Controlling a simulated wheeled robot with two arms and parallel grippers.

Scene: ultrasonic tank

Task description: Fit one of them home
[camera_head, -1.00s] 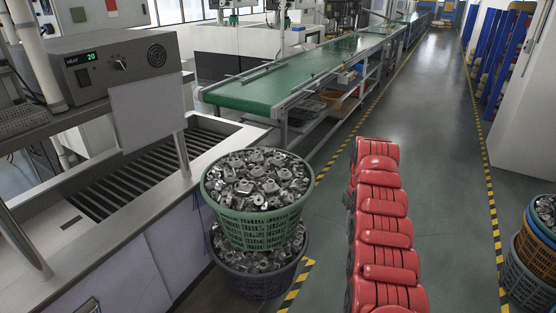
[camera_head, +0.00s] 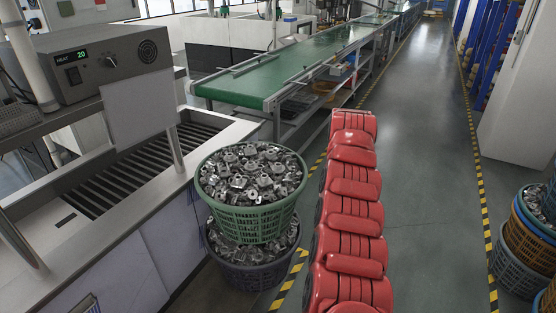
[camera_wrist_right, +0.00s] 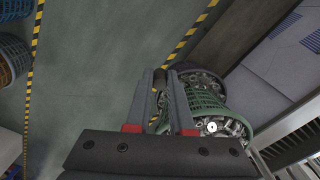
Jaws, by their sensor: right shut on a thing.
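A green basket (camera_head: 249,222) heaped with grey metal parts stands upright on a dark basket (camera_head: 253,276) of similar parts, beside the tank counter. In the right wrist view the green basket (camera_wrist_right: 208,101) is seen from close by, partly behind my right gripper (camera_wrist_right: 161,80). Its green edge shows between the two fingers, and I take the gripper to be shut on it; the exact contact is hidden. My right gripper is not visible in the head view. My left gripper is not in view. The tank (camera_head: 84,191) with a dark ribbed inside is at the left.
A control box (camera_head: 105,62) reading HEAT 20 stands above the tank. A green conveyor (camera_head: 252,84) runs behind the baskets. More stacked baskets (camera_head: 518,262) stand at the right edge. The grey floor aisle (camera_head: 425,150) between is clear.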

